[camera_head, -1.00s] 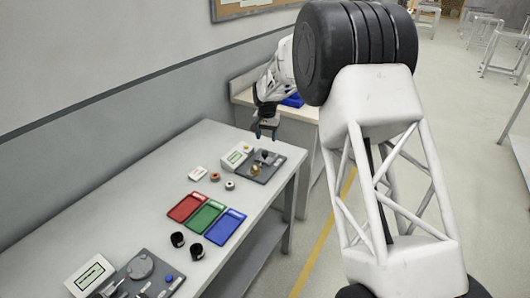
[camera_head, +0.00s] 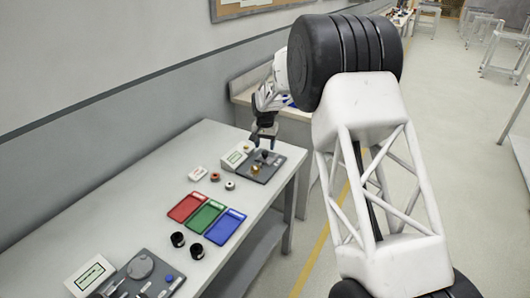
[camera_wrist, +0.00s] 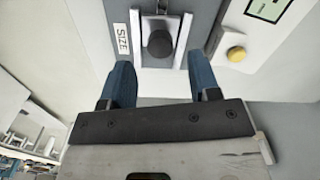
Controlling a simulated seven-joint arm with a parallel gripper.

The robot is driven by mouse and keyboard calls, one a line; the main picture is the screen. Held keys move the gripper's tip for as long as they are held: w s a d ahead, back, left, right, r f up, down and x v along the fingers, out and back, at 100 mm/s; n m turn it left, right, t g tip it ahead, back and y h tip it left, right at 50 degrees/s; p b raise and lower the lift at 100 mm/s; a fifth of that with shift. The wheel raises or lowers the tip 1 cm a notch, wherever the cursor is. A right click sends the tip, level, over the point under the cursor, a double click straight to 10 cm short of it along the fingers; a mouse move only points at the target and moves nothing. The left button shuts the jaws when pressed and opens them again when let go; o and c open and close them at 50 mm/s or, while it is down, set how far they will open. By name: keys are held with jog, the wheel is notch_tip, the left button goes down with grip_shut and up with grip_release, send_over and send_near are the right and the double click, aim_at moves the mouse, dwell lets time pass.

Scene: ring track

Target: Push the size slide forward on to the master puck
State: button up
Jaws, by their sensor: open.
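The size slide (camera_wrist: 160,44) shows in the wrist view as a dark round knob between two pale rails, beside a "SIZE" label (camera_wrist: 122,38). My gripper (camera_wrist: 161,70) is open, its blue fingers apart on either side of the slide's line, below the knob in the picture. I cannot tell whether a finger touches anything. In the head view my gripper (camera_head: 263,143) is low over the back of the dark gauge plate (camera_head: 268,174) at the table's far end. A small brass-coloured piece (camera_head: 256,170) stands on that plate; I cannot tell whether it is the master puck.
A white display box (camera_head: 236,156) stands left of the plate; its yellow button (camera_wrist: 237,54) shows in the wrist view. Small pucks (camera_head: 214,177), red (camera_head: 187,207), green (camera_head: 206,217) and blue (camera_head: 226,226) trays, and two black cups (camera_head: 196,251) lie nearer. Another device (camera_head: 142,268) stands at the front.

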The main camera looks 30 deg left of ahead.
aim_at(265, 153)
jog(key=shift+f, duration=1.95)
jog(key=shift+c, duration=0.3)
grip_shut()
